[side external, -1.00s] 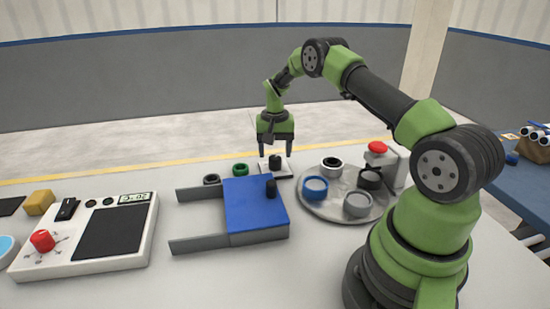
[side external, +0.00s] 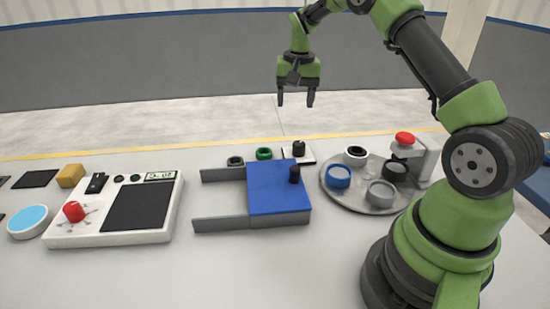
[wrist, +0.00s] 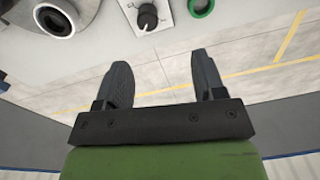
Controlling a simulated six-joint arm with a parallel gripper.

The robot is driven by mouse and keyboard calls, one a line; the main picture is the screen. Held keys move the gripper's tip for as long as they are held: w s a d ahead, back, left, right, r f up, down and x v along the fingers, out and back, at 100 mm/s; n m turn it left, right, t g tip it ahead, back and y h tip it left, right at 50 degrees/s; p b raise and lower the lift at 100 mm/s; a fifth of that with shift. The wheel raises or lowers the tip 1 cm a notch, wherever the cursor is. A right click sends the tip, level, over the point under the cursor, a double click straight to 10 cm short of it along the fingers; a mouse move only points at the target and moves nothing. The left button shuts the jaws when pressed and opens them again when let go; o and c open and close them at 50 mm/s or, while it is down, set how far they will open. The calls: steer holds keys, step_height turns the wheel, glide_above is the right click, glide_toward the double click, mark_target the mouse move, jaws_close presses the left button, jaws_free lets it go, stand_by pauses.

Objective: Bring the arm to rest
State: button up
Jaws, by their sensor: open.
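My green gripper (side external: 296,98) hangs in the air above and beyond the far edge of the table, its dark fingers pointing down. In the wrist view my gripper's two fingers (wrist: 164,85) stand apart with nothing between them. A small white plate with a black knob (side external: 299,149) lies on the table below it; the knob also shows in the wrist view (wrist: 148,18). No pipe piece touches the fingers.
A blue block with grey rails (side external: 279,188) stands mid-table. A round grey tray (side external: 365,204) holds several rings, beside a red button (side external: 405,138). A green ring (side external: 264,153) and dark ring (side external: 235,161) lie behind. A white control panel (side external: 75,231) is left.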

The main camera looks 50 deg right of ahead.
steer(key=s+a+r+n+t, duration=0.2)
steer(key=s+a+r, duration=0.2)
steer(key=a+r, duration=0.25)
steer(key=s+a+r+n+t, duration=0.1)
steer(key=s+a+r, duration=0.2)
steer(key=a+r, duration=0.4)
steer(key=s+a+n+t+y, duration=0.1)
steer(key=s+a, duration=0.3)
steer(key=s, duration=0.4)
steer(key=s+a+r+n+t+y, duration=0.1)
steer(key=s+a+n+t, duration=0.1)
steer(key=s, duration=0.6)
steer(key=shift+a+r+t, duration=0.3)
steer(key=shift+a, duration=0.55)
